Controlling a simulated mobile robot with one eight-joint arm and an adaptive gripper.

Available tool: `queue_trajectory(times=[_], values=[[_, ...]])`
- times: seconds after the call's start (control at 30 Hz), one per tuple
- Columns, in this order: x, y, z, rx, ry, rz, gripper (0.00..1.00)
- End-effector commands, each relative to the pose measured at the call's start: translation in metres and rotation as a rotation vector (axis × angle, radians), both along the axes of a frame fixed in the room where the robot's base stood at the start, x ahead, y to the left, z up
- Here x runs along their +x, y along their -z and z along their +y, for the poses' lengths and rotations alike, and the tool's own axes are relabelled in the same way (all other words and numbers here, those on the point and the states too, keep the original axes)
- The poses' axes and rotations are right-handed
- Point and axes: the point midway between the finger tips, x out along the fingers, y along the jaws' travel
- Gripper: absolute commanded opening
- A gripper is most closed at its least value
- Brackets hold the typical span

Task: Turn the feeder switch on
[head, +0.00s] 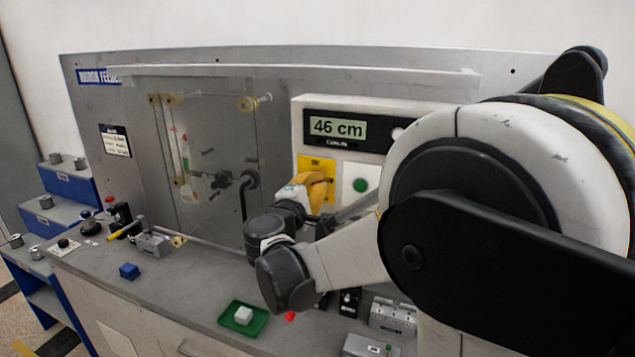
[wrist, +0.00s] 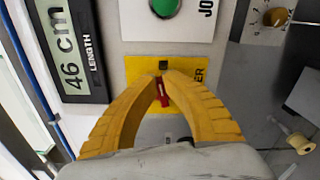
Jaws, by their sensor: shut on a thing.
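The feeder switch (wrist: 162,96) shows in the wrist view as a small red lever with a dark piece above it. It stands on a yellow plate (wrist: 136,70) whose lettering is partly covered; "ER" can be read. The plate also shows in the head view (head: 313,161), under the length display. My gripper (wrist: 164,83) has its yellow fingers shut on the switch at the plate. In the head view my gripper (head: 324,184) covers the lower part of the plate, and the switch is hidden there.
A green button (head: 360,185) sits right of the plate, and a "46 cm" display (head: 337,127) sits above. A clear guard (head: 215,150) stands to the left. A green tray (head: 228,311) with a pale block and a blue block (head: 129,271) lie on the bench.

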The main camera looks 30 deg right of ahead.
Motion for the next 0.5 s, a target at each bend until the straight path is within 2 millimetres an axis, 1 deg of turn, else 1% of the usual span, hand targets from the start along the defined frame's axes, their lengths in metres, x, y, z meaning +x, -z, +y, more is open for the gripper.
queue_trajectory(times=[0.2,0.5], values=[[-0.0003,0.0029,-0.0005,0.079,0.0,-0.1,0.0],[-0.0003,0.0043,-0.0005,0.132,0.0,-0.168,0.0]])
